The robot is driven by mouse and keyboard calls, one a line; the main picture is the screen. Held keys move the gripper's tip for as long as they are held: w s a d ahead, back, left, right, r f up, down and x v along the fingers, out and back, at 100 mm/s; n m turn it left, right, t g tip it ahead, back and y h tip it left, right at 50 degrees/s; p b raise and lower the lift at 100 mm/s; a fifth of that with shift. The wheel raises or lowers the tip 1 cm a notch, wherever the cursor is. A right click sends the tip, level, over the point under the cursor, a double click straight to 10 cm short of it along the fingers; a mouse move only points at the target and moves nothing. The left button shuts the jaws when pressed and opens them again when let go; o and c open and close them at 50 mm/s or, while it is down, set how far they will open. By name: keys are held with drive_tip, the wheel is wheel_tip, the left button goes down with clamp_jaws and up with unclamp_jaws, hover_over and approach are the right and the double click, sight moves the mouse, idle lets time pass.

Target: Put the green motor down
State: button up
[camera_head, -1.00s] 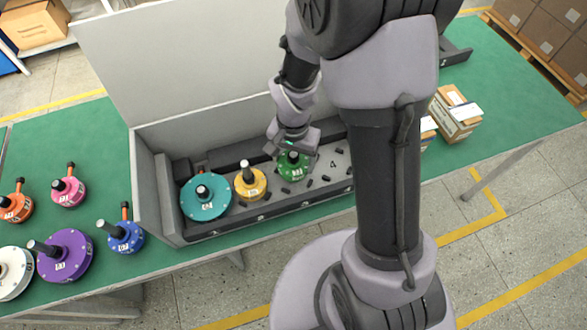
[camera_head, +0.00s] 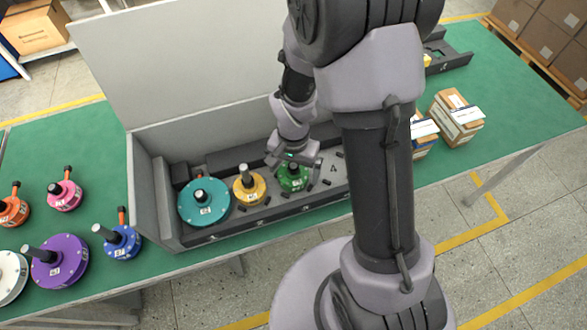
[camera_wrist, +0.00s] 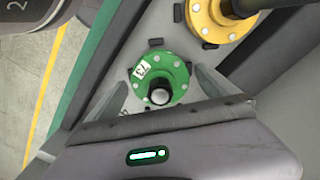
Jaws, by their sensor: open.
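The green motor (camera_head: 293,177) sits in the grey case (camera_head: 158,195), to the right of the yellow motor (camera_head: 249,186). My gripper (camera_head: 293,162) is just above it. In the wrist view the green motor (camera_wrist: 158,80) shows its flange with a white label and its dark shaft with a pale end pointing up at the camera. My gripper's fingers (camera_wrist: 165,85) are spread on either side of it, apart from the shaft. The gripper is open and holds nothing. Part of the green motor is hidden behind the gripper in the head view.
A teal motor (camera_head: 204,203) is at the case's left end. Purple (camera_head: 59,259), blue (camera_head: 122,241), pink (camera_head: 65,193) and other motors stand on the green table to the left. Cardboard boxes (camera_head: 456,117) stand at right. The case's raised lid (camera_head: 190,60) is behind.

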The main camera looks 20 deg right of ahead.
wheel_tip(320, 180, up, 13)
drive_tip(key=p, duration=0.4)
wheel_tip(320, 180, up, 9)
drive_tip(key=t, duration=0.2)
hover_over(292, 182)
drive_tip(key=s+a+r+n+t+y, duration=0.2)
drive_tip(key=s+r+n+t, duration=0.1)
drive_tip(key=s+r, duration=0.7)
drive_tip(key=shift+s+a+t, duration=0.2)
drive_tip(key=shift+a+t, duration=0.15)
drive_tip(key=shift+t, duration=0.05)
